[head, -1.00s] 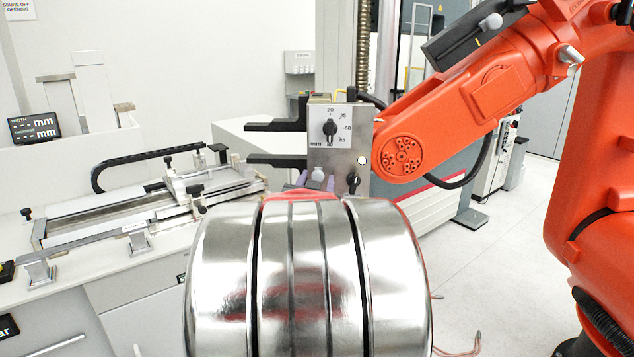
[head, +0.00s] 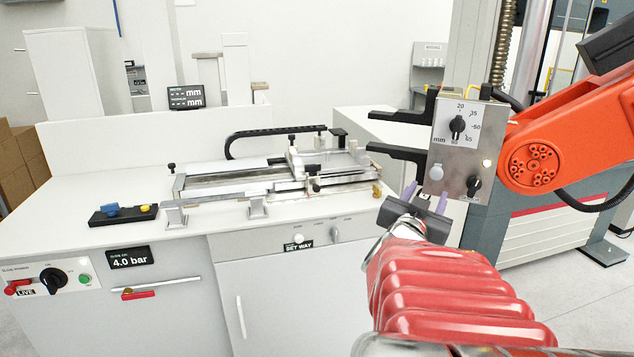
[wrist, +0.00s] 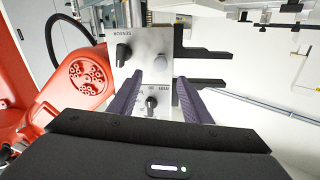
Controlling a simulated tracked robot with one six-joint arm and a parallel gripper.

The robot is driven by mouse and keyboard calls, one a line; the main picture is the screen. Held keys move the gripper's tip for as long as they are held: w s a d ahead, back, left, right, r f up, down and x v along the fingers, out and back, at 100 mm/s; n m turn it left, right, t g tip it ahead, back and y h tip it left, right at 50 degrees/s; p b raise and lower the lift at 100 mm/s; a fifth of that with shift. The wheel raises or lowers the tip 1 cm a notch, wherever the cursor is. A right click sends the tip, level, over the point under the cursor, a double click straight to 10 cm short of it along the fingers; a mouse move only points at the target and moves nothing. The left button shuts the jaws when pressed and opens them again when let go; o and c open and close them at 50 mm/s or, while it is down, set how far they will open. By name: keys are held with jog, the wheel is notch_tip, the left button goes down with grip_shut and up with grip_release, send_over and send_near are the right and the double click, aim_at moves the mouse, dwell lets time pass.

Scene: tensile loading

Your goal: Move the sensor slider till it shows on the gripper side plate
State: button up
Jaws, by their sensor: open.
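A grey metal side plate (head: 474,146) with a marked millimetre dial (head: 457,126) carries two black jaws (head: 397,117) pointing left. It hangs at the end of an orange robot arm (head: 560,150). The plate also has a pale grey round knob (head: 436,173), a black knob (head: 473,185) and a small light. I cannot tell which part is the sensor slider. My gripper (head: 427,193) has two purple fingers, open and empty, at the plate's lower left edge. In the wrist view the fingertips (wrist: 160,78) stand either side of the pale knob (wrist: 158,62); contact is unclear.
A white bench (head: 110,226) at the left bears a metal slide fixture (head: 240,182) and a small display (head: 187,97). Its front has a pressure readout (head: 130,257) showing 4.0 bar. A grey machine (head: 505,222) stands behind the plate. Open floor lies at the right.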

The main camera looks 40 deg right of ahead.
jog(key=shift+v, duration=1.5)
jog(key=w+a+f+n+t+y, duration=0.3)
jog(key=w+a+n+t+y, duration=0.45)
jog(key=w+a+n, duration=0.75)
jog(key=s+a+f+g+y, duration=0.1)
jog(key=a+f+g+y, duration=0.15)
jog(key=a, duration=0.65)
jog(key=s+a+f+g+y, duration=0.1)
jog(key=a+f+y, duration=0.25)
jog(key=a, duration=0.55)
jog(key=s+a+f+n+g+y, duration=0.1)
jog(key=s+a+f+g+y, duration=0.2)
jog(key=s+a, duration=0.8)
jog(key=shift+s+a+f+g, duration=0.25)
jog(key=shift+a+f+g, duration=0.35)
jog(key=shift+f, duration=0.35)
jog(key=shift+d+y, duration=0.1)
jog(key=shift+y, duration=0.15)
jog(key=shift+c, duration=0.4)
